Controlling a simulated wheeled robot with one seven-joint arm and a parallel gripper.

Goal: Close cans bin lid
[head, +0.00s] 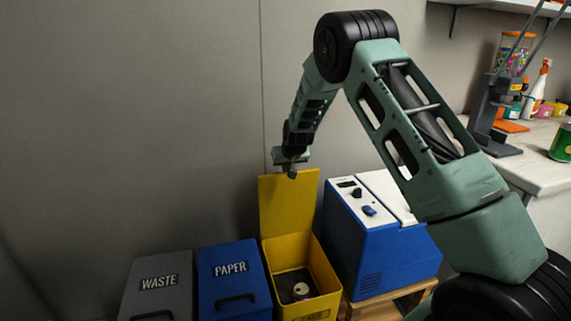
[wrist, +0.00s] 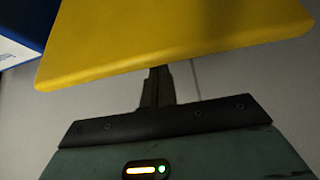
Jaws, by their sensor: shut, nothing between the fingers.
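The yellow cans bin (head: 312,268) stands open at the lower middle of the head view, with something small and round inside. Its yellow lid (head: 287,205) stands upright at the back, against the wall side. My gripper (head: 292,172) is at the lid's top edge, shut and empty, pointing down. In the wrist view the lid (wrist: 180,40) fills the top, and my gripper's dark fingers (wrist: 157,88) reach to its edge. The fingertips are partly hidden there, so I cannot tell whether they touch the lid.
The blue paper bin (head: 232,270) and grey waste bin (head: 158,278) stand shut to the left. A blue and white cooler box (head: 375,240) on a wooden stand is close on the right. A counter (head: 540,165) with bottles is further right.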

